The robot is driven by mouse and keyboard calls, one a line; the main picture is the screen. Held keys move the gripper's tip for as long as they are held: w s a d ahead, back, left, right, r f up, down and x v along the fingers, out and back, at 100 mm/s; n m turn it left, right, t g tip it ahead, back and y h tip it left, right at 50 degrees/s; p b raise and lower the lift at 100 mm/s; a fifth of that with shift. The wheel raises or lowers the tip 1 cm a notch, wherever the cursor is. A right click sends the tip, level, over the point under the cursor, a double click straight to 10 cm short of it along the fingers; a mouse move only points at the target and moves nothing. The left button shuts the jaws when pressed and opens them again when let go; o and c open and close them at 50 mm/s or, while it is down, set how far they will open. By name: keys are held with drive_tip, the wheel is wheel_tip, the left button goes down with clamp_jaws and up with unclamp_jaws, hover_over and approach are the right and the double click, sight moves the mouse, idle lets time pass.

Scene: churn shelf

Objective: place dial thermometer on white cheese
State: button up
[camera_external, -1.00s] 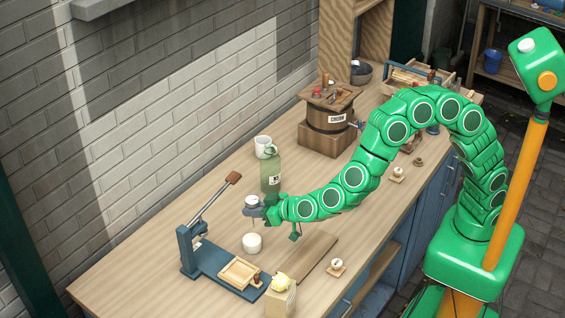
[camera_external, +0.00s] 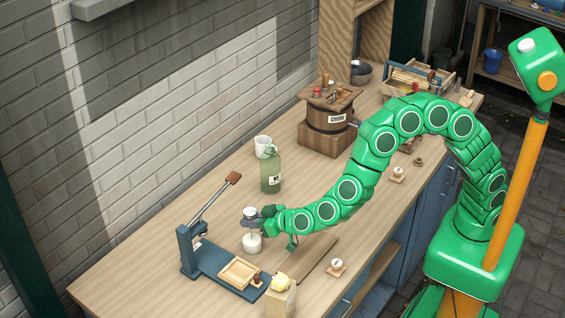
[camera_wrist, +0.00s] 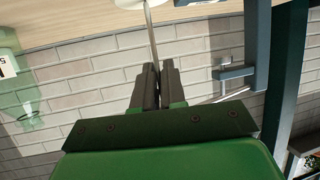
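My gripper (camera_external: 262,219) is shut on the dial thermometer, with its fingers (camera_wrist: 157,86) around the thin metal part in the wrist view. The thermometer's pale round dial (camera_external: 250,211) shows just left of the fingers in the external view. Its thin stem (camera_wrist: 152,38) runs from the fingers to the white cheese (camera_wrist: 142,3), which is cut off at the top edge of the upside-down wrist view. In the external view the white cheese (camera_external: 252,243) stands on the table right below the dial. I cannot tell whether the stem tip touches or enters it.
A blue press (camera_external: 215,265) with a raised lever stands left of the cheese. A green jar (camera_external: 271,171) and white mug (camera_external: 263,147) stand behind. A brown board (camera_external: 310,257) and a wooden block (camera_external: 281,299) lie in front. A churn (camera_external: 330,125) is farther back.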

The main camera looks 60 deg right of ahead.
drive_tip(key=o, duration=0.5)
drive_tip(key=shift+c, duration=0.2)
drive_tip(key=shift+r, duration=0.1)
drive_tip(key=v, duration=1.2)
drive_tip(key=shift+r, duration=0.1)
